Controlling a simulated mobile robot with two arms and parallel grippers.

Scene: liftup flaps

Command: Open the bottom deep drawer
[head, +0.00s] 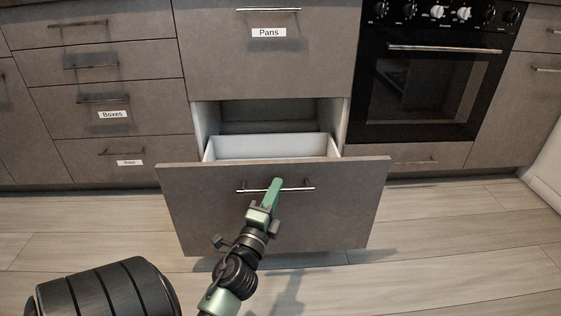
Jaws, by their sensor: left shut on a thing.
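The bottom deep drawer (340,215) stands pulled out from the cabinet below the drawer labelled Pans. Its white inner walls (270,146) show behind the front panel, and the part of its floor near the front is hidden. My left gripper (274,187) is shut on the drawer's metal bar handle (298,189), near the handle's middle. My left arm reaches up to it from the bottom of the picture. My right gripper is not in view.
The Pans drawer (215,50) above is closed. A black oven (425,85) is at the right. Closed drawers, some labelled Boxes (113,115), are at the left. The wood floor (470,250) is clear on both sides of the open drawer.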

